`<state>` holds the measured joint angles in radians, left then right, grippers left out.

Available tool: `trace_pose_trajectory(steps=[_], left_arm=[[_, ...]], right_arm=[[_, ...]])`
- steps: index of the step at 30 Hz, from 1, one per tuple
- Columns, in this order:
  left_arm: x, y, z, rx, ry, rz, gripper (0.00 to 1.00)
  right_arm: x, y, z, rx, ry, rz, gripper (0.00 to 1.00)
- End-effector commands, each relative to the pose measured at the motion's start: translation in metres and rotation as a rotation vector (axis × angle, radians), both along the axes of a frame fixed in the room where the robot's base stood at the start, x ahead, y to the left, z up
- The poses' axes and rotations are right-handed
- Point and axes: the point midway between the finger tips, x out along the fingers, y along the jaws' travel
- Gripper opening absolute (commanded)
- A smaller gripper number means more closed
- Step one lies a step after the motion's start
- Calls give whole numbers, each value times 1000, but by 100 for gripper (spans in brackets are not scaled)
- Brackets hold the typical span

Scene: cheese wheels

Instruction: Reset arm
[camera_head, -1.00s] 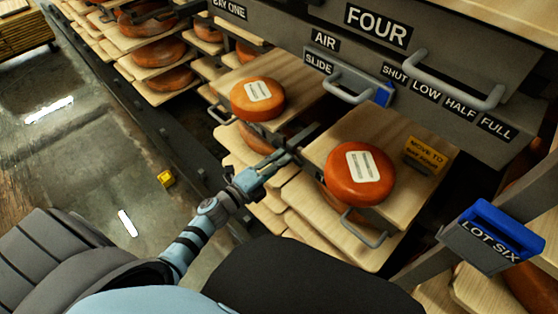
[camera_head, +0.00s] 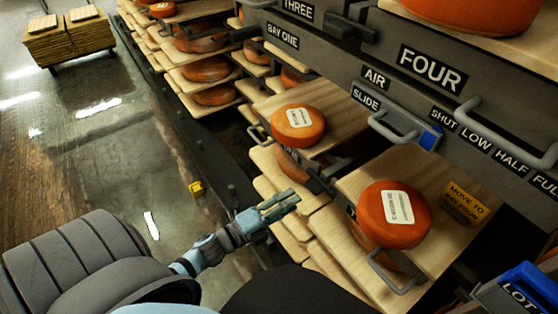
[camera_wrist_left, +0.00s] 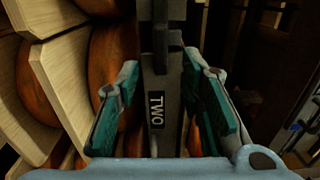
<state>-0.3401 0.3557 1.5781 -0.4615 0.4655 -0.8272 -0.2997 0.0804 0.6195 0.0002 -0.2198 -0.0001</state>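My left gripper (camera_head: 284,204) is at the lower middle of the head view, beside the front edges of the wooden shelf boards. In the left wrist view its two green-padded fingers (camera_wrist_left: 163,112) stand apart with nothing between them. A dark post with a "TWO" label (camera_wrist_left: 156,110) shows beyond the gap. The nearest cheese wheel (camera_head: 394,214), orange with a white label, lies on a pulled-out board to the right of the gripper. Another labelled wheel (camera_head: 298,126) lies on a board farther back. My right gripper is not in view.
A grey panel (camera_head: 440,98) with a "FOUR" label and handles stands at the right. A yellow "MOVE TO" card (camera_head: 465,203) and a blue "LOT" holder (camera_head: 530,280) are near it. The aisle floor (camera_head: 110,160) at left is open, with a board stack (camera_head: 70,46) beyond.

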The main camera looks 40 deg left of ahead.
Motion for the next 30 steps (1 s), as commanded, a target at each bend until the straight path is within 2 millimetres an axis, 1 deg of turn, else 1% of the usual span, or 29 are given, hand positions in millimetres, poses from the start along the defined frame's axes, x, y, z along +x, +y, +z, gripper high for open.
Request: trace_pose_trajectory(steps=[1,3,6,9,22,24,25,26,29,30], left_arm=[[-12,4,-1,1,4,-1,35],[-25,8,-1,0,3,-2,35],[-35,12,0,0,1,0,35],[-38,14,1,1,-1,1,35],[-37,13,1,-2,0,1,35],[-37,14,-1,-37,20,6,35],[-36,17,-5,-74,50,20,35],[-36,23,-14,-121,99,48,35],[-49,56,-72,-277,314,195,35],[-61,71,-102,-356,420,286,35]], right_arm=[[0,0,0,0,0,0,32],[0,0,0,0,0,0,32],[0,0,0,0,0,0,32],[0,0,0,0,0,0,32],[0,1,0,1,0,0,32],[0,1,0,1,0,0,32],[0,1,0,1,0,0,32],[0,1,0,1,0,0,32],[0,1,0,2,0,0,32],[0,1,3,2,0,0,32]])
